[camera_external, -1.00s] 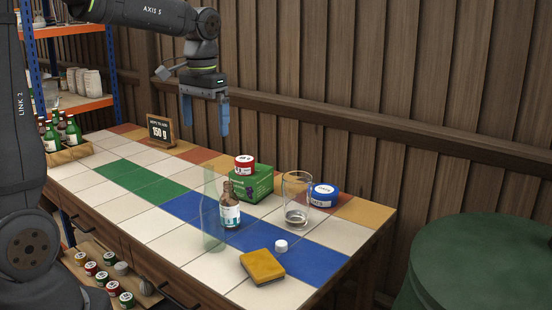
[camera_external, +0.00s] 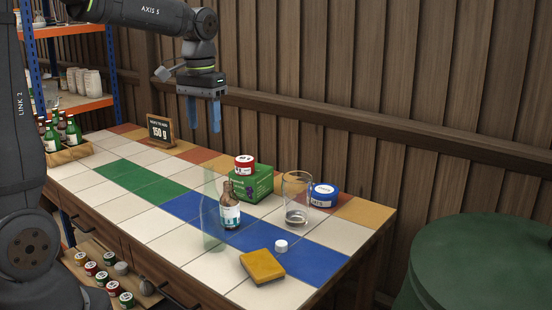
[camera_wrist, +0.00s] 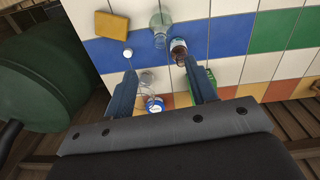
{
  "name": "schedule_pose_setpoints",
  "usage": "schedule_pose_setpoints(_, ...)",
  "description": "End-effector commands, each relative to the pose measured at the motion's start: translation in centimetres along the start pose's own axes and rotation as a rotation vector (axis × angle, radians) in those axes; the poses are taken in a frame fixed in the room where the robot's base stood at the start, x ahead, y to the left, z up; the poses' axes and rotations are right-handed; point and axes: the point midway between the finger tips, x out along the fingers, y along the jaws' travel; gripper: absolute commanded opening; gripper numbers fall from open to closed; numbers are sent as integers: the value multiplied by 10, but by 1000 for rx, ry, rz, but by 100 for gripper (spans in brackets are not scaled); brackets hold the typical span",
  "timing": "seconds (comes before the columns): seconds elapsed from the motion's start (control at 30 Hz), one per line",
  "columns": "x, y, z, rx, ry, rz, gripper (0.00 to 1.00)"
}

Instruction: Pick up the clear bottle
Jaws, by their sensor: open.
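The clear bottle (camera_external: 211,232) stands upright on the tiled table, left of a brown bottle and partly overlapping it in the external view. It is see-through and faint there. In the wrist view the clear bottle (camera_wrist: 161,26) shows at the top middle, beyond my fingertips. My gripper (camera_external: 203,126) is open and empty, well above the table and behind the bottle. In the wrist view my gripper (camera_wrist: 160,66) has its two blue fingers spread apart, with nothing between them touching.
A labelled brown bottle (camera_external: 231,212) stands close to the clear bottle. Nearby are a drinking glass (camera_external: 297,200), a green box (camera_external: 258,186) with a red-lidded tin (camera_external: 244,164) on it, a blue tub (camera_external: 324,195), a white cap (camera_external: 281,246) and a yellow sponge (camera_external: 262,266).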

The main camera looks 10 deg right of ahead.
Motion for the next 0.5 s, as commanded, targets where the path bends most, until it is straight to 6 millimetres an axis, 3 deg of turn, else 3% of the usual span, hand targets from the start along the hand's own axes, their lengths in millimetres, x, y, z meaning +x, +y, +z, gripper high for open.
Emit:
schedule_pose_setpoints(0.17, -1, -11, 5, -356, 3, 68, 52)
schedule_pose_setpoints(0.5, -5, -34, 14, -1229, -63, 238, 52)
